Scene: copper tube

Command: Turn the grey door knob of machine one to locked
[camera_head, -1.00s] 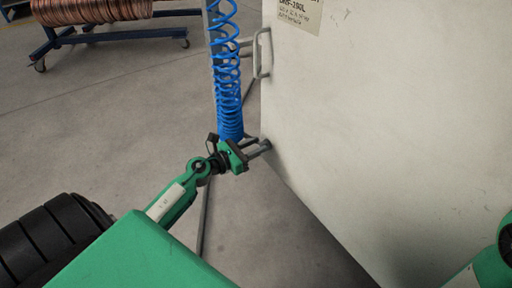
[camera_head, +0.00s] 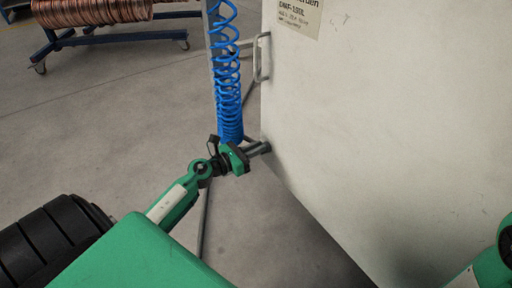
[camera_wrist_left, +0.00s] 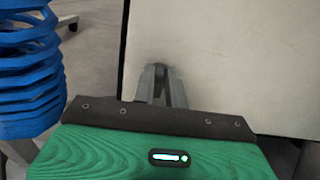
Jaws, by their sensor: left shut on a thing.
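The white panel of machine one (camera_head: 380,130) fills the right of the head view, with a printed label (camera_head: 300,14) at its top. My left gripper (camera_head: 266,147) is at the panel's left edge, low down. It also shows in the left wrist view (camera_wrist_left: 162,75), its grey fingers reaching the panel edge. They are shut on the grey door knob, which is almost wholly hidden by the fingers. I cannot make out the knob's angle. My right gripper is out of view; only part of my right arm shows at the right edge.
A blue coiled hose (camera_head: 228,80) hangs close behind my left gripper and also shows in the left wrist view (camera_wrist_left: 28,70). A grey handle (camera_head: 262,58) is on the panel edge above. A blue cart with copper tube (camera_head: 90,12) stands far back left. Floor between is clear.

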